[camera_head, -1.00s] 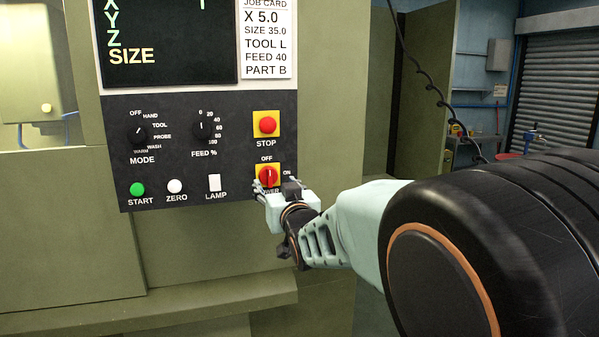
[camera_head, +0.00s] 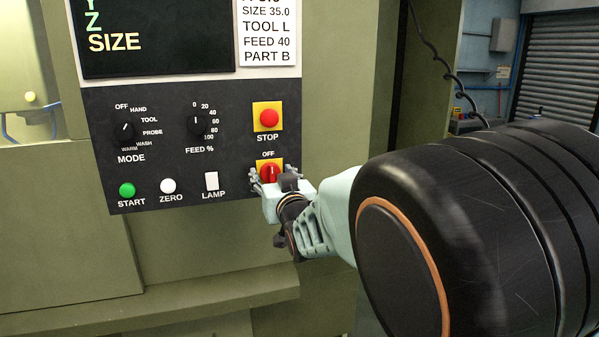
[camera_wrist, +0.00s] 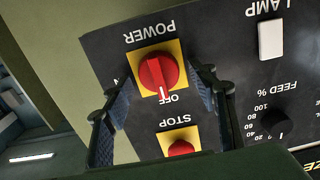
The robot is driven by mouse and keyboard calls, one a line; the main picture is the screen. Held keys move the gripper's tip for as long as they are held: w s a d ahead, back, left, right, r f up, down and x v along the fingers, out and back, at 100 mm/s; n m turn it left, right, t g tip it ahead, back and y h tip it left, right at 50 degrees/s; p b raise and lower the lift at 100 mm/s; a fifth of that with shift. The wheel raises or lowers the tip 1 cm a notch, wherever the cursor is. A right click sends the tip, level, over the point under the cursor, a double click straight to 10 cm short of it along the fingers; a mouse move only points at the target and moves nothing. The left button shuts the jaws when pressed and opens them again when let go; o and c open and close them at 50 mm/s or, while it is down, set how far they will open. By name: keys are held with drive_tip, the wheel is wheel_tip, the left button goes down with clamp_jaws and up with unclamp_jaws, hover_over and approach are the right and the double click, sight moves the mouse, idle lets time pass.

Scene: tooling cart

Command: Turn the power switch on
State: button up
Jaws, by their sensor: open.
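The power switch is a red rotary knob (camera_head: 268,170) on a yellow plate at the lower right of the black control panel. In the wrist view, which shows the panel upside down, the knob (camera_wrist: 158,72) has its white pointer line towards the OFF label. My gripper (camera_head: 271,184) is at the knob. In the wrist view my gripper (camera_wrist: 163,80) is open, with one finger on each side of the knob and visible gaps between. The ON label is hidden in the head view.
The red STOP button (camera_head: 269,117) sits just above the power switch. The white LAMP switch (camera_head: 211,181), ZERO button (camera_head: 168,186) and green START button (camera_head: 127,190) are to the left. A ledge (camera_head: 200,290) runs below the panel. A coiled cable (camera_head: 440,55) hangs at right.

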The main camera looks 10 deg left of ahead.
drive_tip(key=shift+c, duration=0.4)
drive_tip(key=c, duration=1)
drive_tip(key=shift+c, duration=0.2)
